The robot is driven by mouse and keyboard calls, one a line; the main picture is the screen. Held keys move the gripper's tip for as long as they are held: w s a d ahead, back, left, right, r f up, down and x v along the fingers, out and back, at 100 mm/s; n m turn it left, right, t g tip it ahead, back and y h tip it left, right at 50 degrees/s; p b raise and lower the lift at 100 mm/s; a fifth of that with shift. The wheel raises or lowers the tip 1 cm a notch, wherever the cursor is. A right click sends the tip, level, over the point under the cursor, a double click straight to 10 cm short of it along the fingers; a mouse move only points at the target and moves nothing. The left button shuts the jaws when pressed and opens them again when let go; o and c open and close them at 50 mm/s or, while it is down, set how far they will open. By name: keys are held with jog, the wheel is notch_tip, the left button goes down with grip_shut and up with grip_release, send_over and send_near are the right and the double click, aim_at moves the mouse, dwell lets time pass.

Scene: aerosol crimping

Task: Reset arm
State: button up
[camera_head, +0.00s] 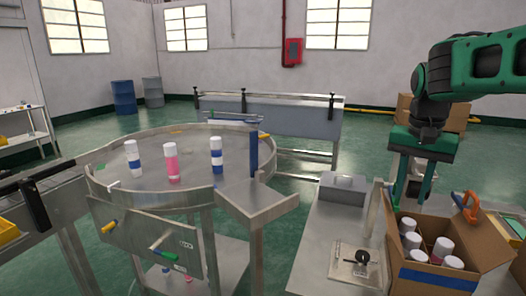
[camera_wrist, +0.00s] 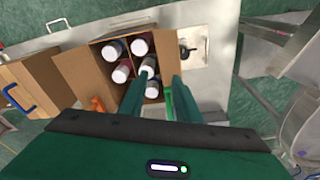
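My green gripper (camera_head: 411,190) hangs pointing down at the right, over the left side of an open cardboard box (camera_head: 443,274). In the wrist view its two fingers (camera_wrist: 162,80) are spread apart with nothing held between them. The box (camera_wrist: 72,72) holds several white-capped aerosol cans (camera_head: 442,248) standing upright; one white cap (camera_wrist: 146,66) shows beside the left finger in the wrist view. I cannot tell whether that finger touches a can.
A round metal table (camera_head: 110,178) at the left carries three cans. A steel bench with a small grey block (camera_head: 343,188) and a black-knobbed plate (camera_head: 356,262) stands left of the box. An orange-handled item (camera_head: 470,206) lies behind the box. Green floor is open beyond.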

jog(key=s+d+f, duration=0.2)
jog(key=s+f, duration=0.2)
jog(key=s, duration=0.4)
jog(key=s+d+f+n, duration=0.1)
jog(key=s+f, duration=0.4)
jog(key=s, duration=0.4)
jog(key=s+d+f+g+y, duration=0.1)
jog(key=s+f, duration=0.3)
jog(key=s, duration=0.4)
jog(key=shift+s+d+f, duration=0.2)
jog(key=shift+s+d, duration=0.2)
jog(key=shift+d, duration=0.45)
jog(key=shift+w+f, duration=0.2)
jog(key=shift+w, duration=0.4)
